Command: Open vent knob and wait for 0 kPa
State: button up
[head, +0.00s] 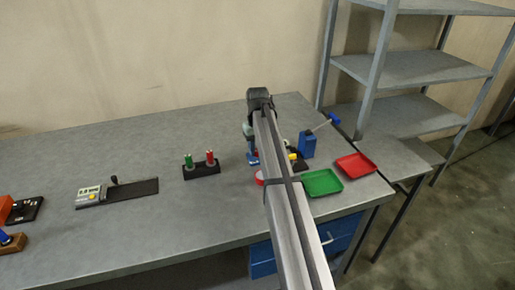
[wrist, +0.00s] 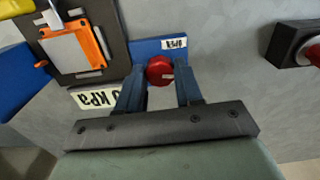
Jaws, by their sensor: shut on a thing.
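A round red knob (wrist: 159,70) on a blue base (wrist: 146,47) sits between the fingertips of my gripper (wrist: 160,78) in the wrist view. My gripper is shut on the knob's sides. A white label (wrist: 174,44) with small print lies behind the knob, too small to read surely. A white display (wrist: 93,99) reads "kPa"; a digit before it looks like 0, but the left finger is close and the full number is unclear. In the head view my gripper (head: 252,156) is low over the table, and my arm hides most of the knob's surroundings.
An orange frame with a white plate (wrist: 75,52) on a dark board is at the wrist view's upper left. In the head view, a green tray (head: 321,183), a red tray (head: 356,166) and a blue block (head: 307,145) stand right of my arm. A black stand (head: 201,171) is left.

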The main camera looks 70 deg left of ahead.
jog(key=shift+n, duration=0.9)
jog(key=o, duration=1)
jog(key=shift+o, duration=0.2)
notch_tip(320, 180, up, 14)
jog(key=shift+f, duration=0.1)
